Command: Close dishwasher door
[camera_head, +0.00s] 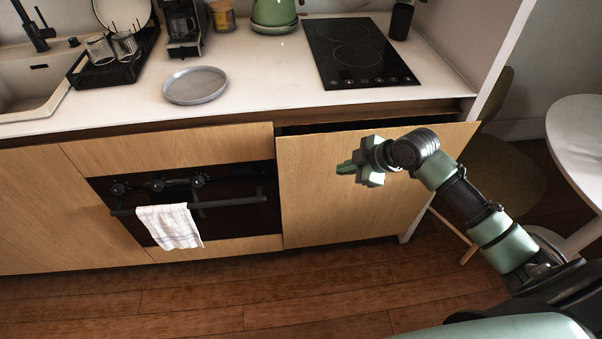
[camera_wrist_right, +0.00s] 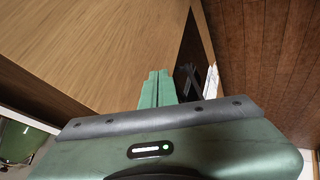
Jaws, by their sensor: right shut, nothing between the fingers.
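The dishwasher door (camera_head: 325,205) is the light wood panel at the right end of the counter front. Its top edge tilts out a little, leaving a dark gap under the worktop. My right gripper (camera_head: 346,169) is in front of the upper part of this door, with its fingers pointing left. In the right wrist view the green fingers (camera_wrist_right: 157,87) are together and hold nothing, and the wood door face (camera_wrist_right: 110,45) fills the upper left. I cannot tell whether the gripper touches the door. My left gripper is not in view.
An oven (camera_head: 230,200) with a towel (camera_head: 170,227) on its handle is left of the door. The worktop holds a grey plate (camera_head: 195,85), a hob (camera_head: 360,52) and a dish rack (camera_head: 112,68). A round white table (camera_head: 580,135) stands at right. The wooden floor (camera_head: 270,290) in front is clear.

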